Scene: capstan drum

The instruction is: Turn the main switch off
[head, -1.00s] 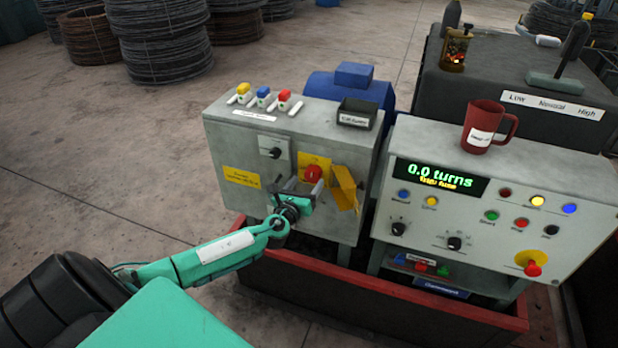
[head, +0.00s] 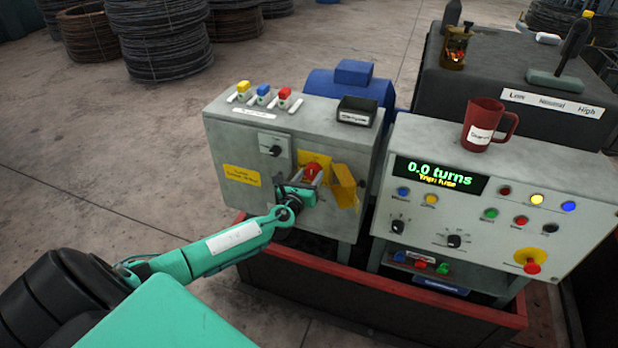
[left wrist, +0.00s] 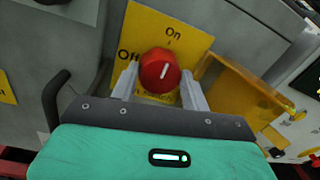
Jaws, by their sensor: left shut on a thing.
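The main switch is a red round knob (left wrist: 159,71) with a white pointer line, on a yellow plate (left wrist: 185,32) marked On above and Off at the left. In the left wrist view the line points up, tilted slightly right, toward On. In the head view the knob (head: 312,170) sits on the front of the grey cabinet (head: 226,148). My left gripper (left wrist: 160,84) is shut on the knob, a finger on each side of it. My right gripper is not in view.
A yellow hinged cover (head: 344,186) stands open to the right of the knob. A control panel (head: 385,222) with a display reading 0.0 turns stands at the right. A red mug (head: 482,120) is on top of it. A red-rimmed base tray (head: 400,291) runs below both.

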